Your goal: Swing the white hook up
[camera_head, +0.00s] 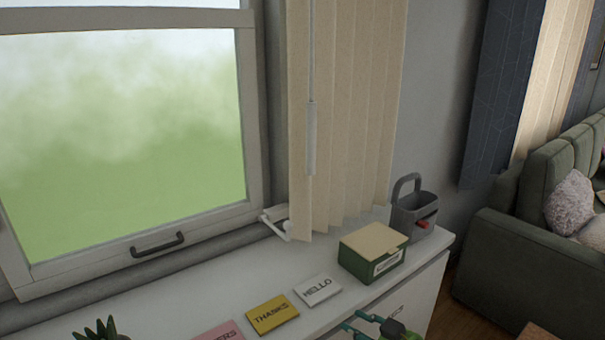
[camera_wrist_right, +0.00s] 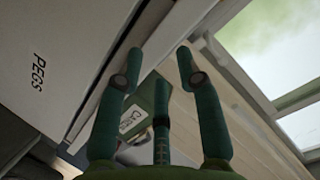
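The white hook (camera_head: 277,222) is a small white piece low on the wall beside the window's lower right corner, at the foot of the beige vertical blinds, whose edge partly covers it. My right gripper (camera_head: 357,322) is at the bottom edge of the head view, in front of the white cabinet, well below and right of the hook. In the right wrist view my right gripper (camera_wrist_right: 159,55) has its green fingers spread with nothing between the tips. My left gripper is not in view.
On the cabinet top (camera_head: 190,295) lie a HELLO card (camera_head: 318,290), a yellow THANKS card (camera_head: 272,314) and a pink card (camera_head: 220,332). A green box (camera_head: 372,252) and a grey caddy (camera_head: 413,211) stand right. A plant (camera_head: 102,330) is front left. A sofa (camera_head: 520,250) is farther right.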

